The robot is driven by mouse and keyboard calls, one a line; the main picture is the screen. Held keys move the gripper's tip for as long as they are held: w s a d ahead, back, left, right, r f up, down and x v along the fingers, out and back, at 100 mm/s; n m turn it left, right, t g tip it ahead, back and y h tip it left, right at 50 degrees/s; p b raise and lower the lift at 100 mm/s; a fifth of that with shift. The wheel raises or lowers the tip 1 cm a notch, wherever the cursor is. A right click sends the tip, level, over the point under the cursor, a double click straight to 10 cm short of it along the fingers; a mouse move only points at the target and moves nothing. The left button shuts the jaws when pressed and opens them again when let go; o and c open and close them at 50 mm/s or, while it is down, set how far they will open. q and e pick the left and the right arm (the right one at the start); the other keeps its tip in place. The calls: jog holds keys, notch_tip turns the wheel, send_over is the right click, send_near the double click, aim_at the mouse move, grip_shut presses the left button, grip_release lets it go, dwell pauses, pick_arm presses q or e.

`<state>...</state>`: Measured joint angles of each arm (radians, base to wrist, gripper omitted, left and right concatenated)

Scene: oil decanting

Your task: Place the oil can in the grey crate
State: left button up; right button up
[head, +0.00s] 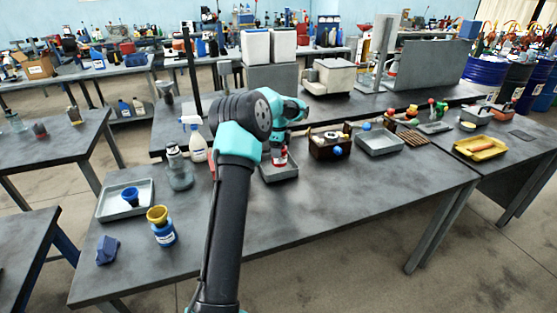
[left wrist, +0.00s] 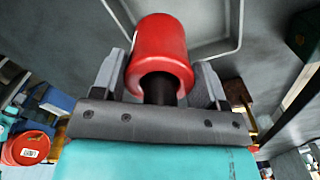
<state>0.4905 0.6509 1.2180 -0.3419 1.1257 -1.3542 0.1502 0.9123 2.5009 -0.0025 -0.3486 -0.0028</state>
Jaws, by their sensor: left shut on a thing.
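The oil can (head: 280,158) shows red and white below my left gripper (head: 282,142) in the head view. In the left wrist view its red body (left wrist: 160,50) and dark neck sit between the two fingers of the left gripper (left wrist: 162,80), which is shut on it. A grey crate (head: 284,178) lies below the can in the head view, partly hidden by my left arm. A grey rim (left wrist: 222,48) also shows beyond the can in the left wrist view. I cannot tell whether the can touches the crate floor. My right gripper is not in view.
Right of the crate stand a dark wooden box (head: 330,148) with small items and another grey tray (head: 380,144). Left of my arm are a spray bottle (head: 195,145), a glass flask (head: 179,172) and a blue bottle with a yellow funnel (head: 161,232). The front right tabletop is clear.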

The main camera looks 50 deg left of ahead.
pick_arm(q)
jog(key=shift+f, duration=2.45)
jog(key=shift+f, duration=0.1)
jog(key=o, duration=1.1)
notch_tip(320, 180, up, 12)
jog(key=shift+r, duration=0.1)
